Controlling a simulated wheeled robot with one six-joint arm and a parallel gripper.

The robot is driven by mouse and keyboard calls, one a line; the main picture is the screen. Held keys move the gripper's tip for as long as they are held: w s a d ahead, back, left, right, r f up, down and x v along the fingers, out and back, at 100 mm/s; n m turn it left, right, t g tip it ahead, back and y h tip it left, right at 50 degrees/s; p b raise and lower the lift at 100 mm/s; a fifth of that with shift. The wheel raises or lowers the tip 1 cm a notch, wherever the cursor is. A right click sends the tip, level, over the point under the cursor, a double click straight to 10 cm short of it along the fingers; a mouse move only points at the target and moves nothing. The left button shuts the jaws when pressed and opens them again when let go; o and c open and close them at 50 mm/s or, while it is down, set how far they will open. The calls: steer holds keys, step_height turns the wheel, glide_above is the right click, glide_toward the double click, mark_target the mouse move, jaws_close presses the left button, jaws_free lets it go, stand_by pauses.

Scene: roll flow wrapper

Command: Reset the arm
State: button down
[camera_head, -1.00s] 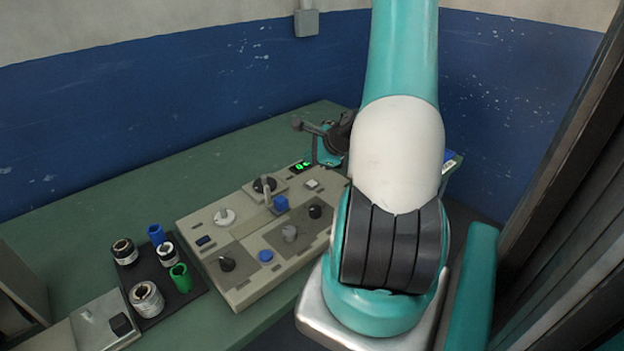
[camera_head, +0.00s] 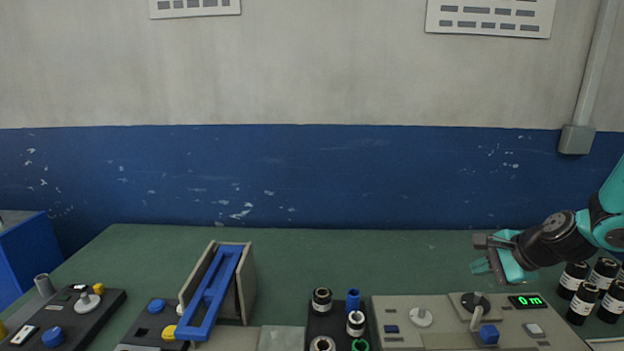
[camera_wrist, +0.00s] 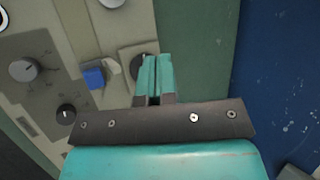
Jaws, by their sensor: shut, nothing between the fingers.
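My gripper (camera_head: 484,254) is at the right of the head view, with my teal arm reaching in from the right edge. It is above the back of the beige control panel (camera_head: 445,307), apart from it. In the wrist view the two teal fingers of my gripper (camera_wrist: 155,62) lie side by side, shut, with nothing between them. Behind the fingertips the panel shows a blue switch (camera_wrist: 95,77), grey and black knobs, and a dark round part that the fingers partly hide.
The panel's green display (camera_head: 526,302) and lever (camera_head: 477,317) are below my gripper. Several dark labelled bottles (camera_head: 583,306) stand at the right. A dark tray (camera_head: 321,327) holds rolls left of the panel. A blue-framed device (camera_head: 213,290) stands further left. The green table behind is clear.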

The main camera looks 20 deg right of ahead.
steer(key=a+r+n+g+y, duration=0.1)
steer(key=a+r+n, duration=0.25)
steer(key=a, duration=0.35)
steer(key=a+r+n+g+y, duration=0.1)
steer(key=a+r+n, duration=0.1)
steer(key=a+n, duration=0.4)
steer(key=s+a+r+n+g, duration=0.25)
steer(key=s+a+n, duration=0.2)
steer(key=a, duration=0.35)
steer(key=s+a+r+n+g, duration=0.1)
steer(key=s+a+r+n, duration=0.3)
steer(key=a, duration=0.4)
steer(key=s+a+r+n+g, duration=0.1)
steer(key=s+a+n+g, duration=0.1)
steer(key=s+a+n, duration=0.3)
steer(key=s+n, duration=0.3)
steer(key=s, duration=0.2)
steer(key=shift+s+n, duration=0.25)
steer(key=shift+n, duration=0.15)
